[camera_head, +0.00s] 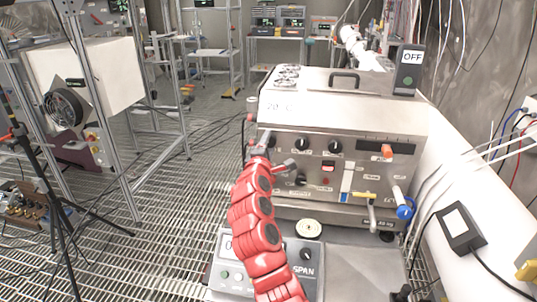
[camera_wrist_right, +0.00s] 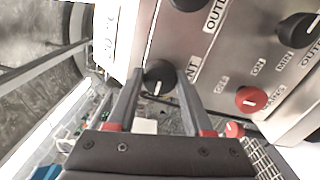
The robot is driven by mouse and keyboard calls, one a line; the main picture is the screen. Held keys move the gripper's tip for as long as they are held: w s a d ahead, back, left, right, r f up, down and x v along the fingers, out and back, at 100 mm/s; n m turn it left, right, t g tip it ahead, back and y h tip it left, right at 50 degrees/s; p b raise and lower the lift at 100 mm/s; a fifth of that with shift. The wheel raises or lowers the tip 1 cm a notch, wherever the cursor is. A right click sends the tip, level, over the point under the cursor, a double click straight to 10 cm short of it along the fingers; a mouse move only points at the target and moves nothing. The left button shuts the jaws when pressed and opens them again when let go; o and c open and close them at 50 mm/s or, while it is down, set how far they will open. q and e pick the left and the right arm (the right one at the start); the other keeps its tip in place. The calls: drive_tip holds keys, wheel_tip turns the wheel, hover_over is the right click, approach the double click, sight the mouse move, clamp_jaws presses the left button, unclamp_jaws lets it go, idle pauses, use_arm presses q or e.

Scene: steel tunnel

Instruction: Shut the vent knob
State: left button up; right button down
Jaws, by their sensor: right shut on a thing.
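The vent knob (camera_wrist_right: 158,76) is a round black knob with a white pointer line on the steel front panel. In the right wrist view it sits between the fingertips of my right gripper (camera_wrist_right: 160,84), beside a label partly reading "NT". The gripper is shut on it. In the head view my red right arm reaches up to the left part of the panel, with the right gripper (camera_head: 266,146) at the panel face. My left gripper is not in view.
The steel machine (camera_head: 345,105) has other black knobs (camera_head: 335,146) close to the right of my gripper. In the wrist view a red knob (camera_wrist_right: 251,99) is nearby. A grey "SPAN" box (camera_head: 306,255) stands low in front. A tripod (camera_head: 63,210) stands left.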

drive_tip(key=m+b, duration=0.4)
drive_tip(key=b, duration=0.1)
drive_tip(key=m+b, duration=0.5)
drive_tip(key=b, duration=0.1)
drive_tip(key=m+b, duration=0.4)
drive_tip(key=b, duration=0.1)
drive_tip(key=shift+f+m, duration=0.3)
drive_tip(key=shift+r+m+b, duration=0.1)
drive_tip(key=shift+m+b, duration=1.45)
drive_tip(key=shift+m, duration=0.55)
drive_tip(key=shift+c, duration=1.5)
unclamp_jaws()
drive_tip(key=shift+r, duration=0.1)
